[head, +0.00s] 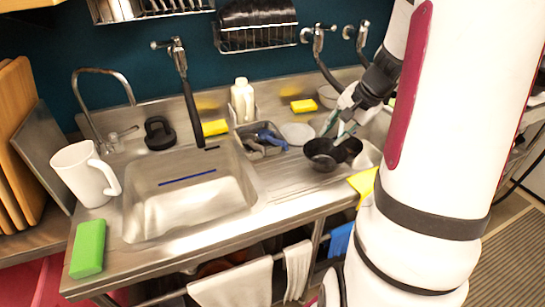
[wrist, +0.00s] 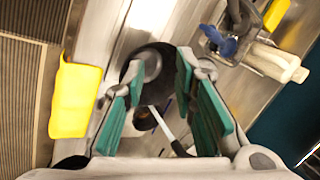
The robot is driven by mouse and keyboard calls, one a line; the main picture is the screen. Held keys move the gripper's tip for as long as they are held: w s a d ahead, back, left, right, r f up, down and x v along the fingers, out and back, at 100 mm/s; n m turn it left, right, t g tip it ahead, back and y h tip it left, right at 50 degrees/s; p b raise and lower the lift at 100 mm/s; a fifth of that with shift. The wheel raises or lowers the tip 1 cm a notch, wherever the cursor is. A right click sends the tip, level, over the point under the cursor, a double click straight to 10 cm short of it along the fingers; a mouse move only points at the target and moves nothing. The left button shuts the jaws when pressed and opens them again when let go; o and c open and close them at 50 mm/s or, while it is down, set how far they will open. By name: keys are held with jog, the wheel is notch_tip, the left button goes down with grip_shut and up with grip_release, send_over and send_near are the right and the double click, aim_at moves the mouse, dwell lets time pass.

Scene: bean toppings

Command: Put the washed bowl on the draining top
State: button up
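A dark round bowl (head: 323,160) sits at the right end of the ribbed steel draining top (head: 283,181), beside the right basin. My gripper (head: 341,128) points down at the bowl from above. In the wrist view the bowl (wrist: 152,55) lies beyond and partly behind the teal fingers. My gripper (wrist: 160,72) has its fingers apart with a gap between them. A light handle-like piece and a small round object show within or over the bowl; I cannot tell what they are. Whether a finger touches the rim is unclear.
A grey caddy (head: 262,142), a white bottle (head: 243,100), a pale disc (head: 297,133) and yellow sponges stand behind. A white jug (head: 86,174) and green sponge (head: 88,248) are left. A yellow cloth (head: 363,184) hangs at the front edge.

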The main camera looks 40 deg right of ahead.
jog(key=w+a+r+n, duration=0.1)
jog(key=a+r+n, duration=0.4)
jog(key=a, duration=0.6)
jog(key=s+a+r+n, duration=0.4)
jog(key=s+a+n, duration=0.1)
jog(key=a, duration=0.4)
jog(key=s+a+r+n, duration=0.4)
jog(key=s+a, duration=0.3)
jog(key=a, duration=0.3)
jog(key=shift+s+n+h, duration=0.25)
jog(key=shift+n+h, duration=0.15)
jog(key=shift+n, duration=0.2)
jog(key=shift+a, duration=0.1)
